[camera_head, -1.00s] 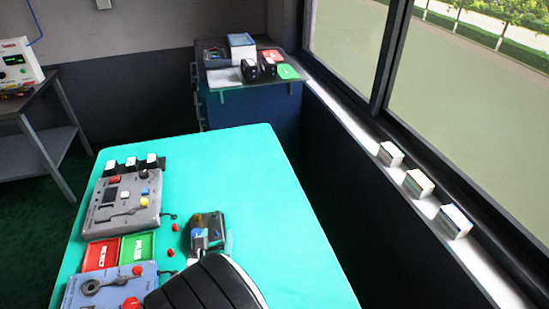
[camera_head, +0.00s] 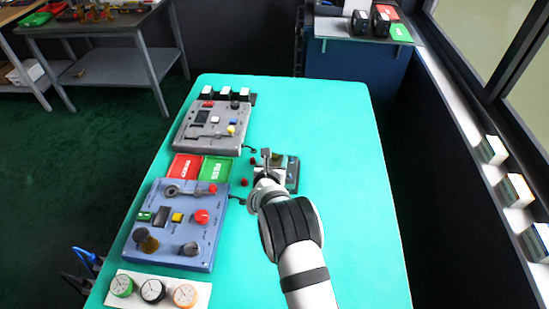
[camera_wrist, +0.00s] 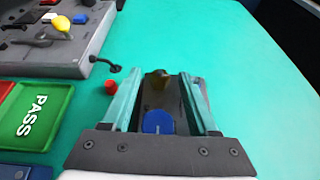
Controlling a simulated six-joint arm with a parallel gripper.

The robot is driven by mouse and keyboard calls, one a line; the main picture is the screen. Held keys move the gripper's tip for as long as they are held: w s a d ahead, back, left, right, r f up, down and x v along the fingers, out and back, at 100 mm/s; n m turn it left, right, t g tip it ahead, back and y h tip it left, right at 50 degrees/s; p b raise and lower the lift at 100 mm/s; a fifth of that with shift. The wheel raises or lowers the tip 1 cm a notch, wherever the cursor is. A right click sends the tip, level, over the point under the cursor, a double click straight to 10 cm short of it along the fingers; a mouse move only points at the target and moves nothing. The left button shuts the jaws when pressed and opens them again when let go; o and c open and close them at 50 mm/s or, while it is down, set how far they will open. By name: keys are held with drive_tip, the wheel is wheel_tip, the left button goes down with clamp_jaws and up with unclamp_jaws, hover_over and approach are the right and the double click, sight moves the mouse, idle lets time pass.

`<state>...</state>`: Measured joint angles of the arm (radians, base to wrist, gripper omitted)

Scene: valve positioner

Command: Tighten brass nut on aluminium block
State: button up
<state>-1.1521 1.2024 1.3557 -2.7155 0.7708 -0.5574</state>
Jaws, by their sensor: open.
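The aluminium block (camera_head: 292,172) sits on the teal table, right of the two trays; it looks dark grey in the wrist view (camera_wrist: 160,100). A small brass nut (camera_wrist: 159,80) stands at its far end, and a blue round part (camera_wrist: 158,122) is at its near end. My gripper (camera_head: 268,157) is over the block's left part in the head view. In the wrist view my open gripper (camera_wrist: 158,77) has one finger on each side of the block, with the nut in line between the fingertips. I cannot tell whether the fingers touch the block.
A grey control panel (camera_head: 212,128) and a blue one (camera_head: 176,224) lie to the left. Between them are a red tray (camera_head: 185,167) and a green PASS tray (camera_head: 216,170). A red cap (camera_wrist: 111,87) lies just left of my gripper. The table's right side is clear.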

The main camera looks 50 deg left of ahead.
clamp_jaws()
drive_tip(key=shift+s+a+m+t+h, duration=0.1)
drive_tip(key=shift+a+m+t+h, duration=0.2)
drive_tip(key=shift+m+t+h, duration=0.7)
drive_tip(key=shift+s+a+m+t+h, duration=0.1)
drive_tip(key=shift+m+t+h, duration=0.4)
drive_tip(key=shift+m+h, duration=0.8)
unclamp_jaws()
drive_tip(key=shift+s, duration=0.1)
